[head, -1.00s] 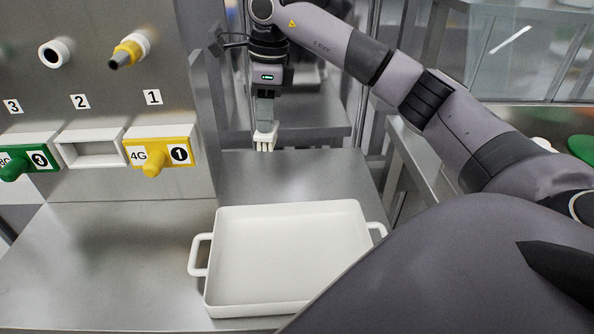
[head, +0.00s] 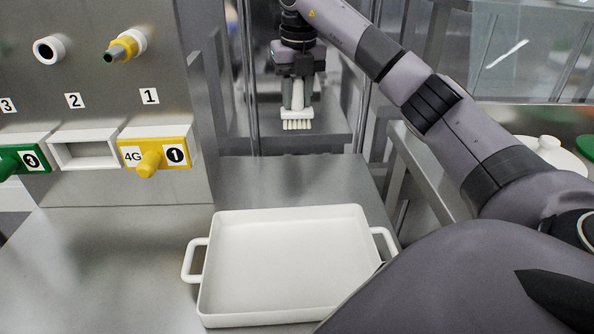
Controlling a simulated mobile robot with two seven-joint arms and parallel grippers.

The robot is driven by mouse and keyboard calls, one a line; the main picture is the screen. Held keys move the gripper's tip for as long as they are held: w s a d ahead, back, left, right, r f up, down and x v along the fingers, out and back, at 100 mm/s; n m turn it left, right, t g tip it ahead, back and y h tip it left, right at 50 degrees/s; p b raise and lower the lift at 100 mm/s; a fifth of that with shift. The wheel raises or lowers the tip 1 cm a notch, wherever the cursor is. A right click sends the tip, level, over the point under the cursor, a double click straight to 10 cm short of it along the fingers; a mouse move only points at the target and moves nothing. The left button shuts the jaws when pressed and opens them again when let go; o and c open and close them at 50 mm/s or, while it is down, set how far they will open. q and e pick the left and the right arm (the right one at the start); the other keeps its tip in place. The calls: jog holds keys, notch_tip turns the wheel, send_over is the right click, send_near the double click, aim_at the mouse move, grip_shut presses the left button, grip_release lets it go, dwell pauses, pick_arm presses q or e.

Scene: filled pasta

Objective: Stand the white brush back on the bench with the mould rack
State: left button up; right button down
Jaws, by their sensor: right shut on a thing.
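The white brush (head: 297,122) hangs upright below my right gripper (head: 297,84), bristles down. The gripper is shut on its handle. The brush is in the air beyond the white tray, over the far end of the steel bench as seen in the head view; its bristles touch nothing that I can see. I cannot make out a mould rack in this view. My left gripper is not in view.
A white two-handled tray (head: 205,300) stands on the steel bench (head: 100,260). A steel panel with numbered holders (head: 85,149) rises at the left. At the right are another bench, a white lidded thing (head: 545,150) and a green thing (head: 588,146).

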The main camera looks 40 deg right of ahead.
aim_at(299, 113)
notch_tip(299, 113, down, 16)
jog(key=shift+b, duration=0.55)
jog(key=shift+f, duration=0.1)
jog(key=c, duration=0.8)
grip_release()
jog(key=r, duration=0.4)
jog(key=s+r, duration=0.1)
jog(key=r, duration=0.7)
jog(key=shift+s+a+r+p, duration=0.1)
jog(key=shift+s+a+p, duration=0.05)
jog(key=shift+a+p, duration=0.2)
jog(key=shift+s, duration=0.1)
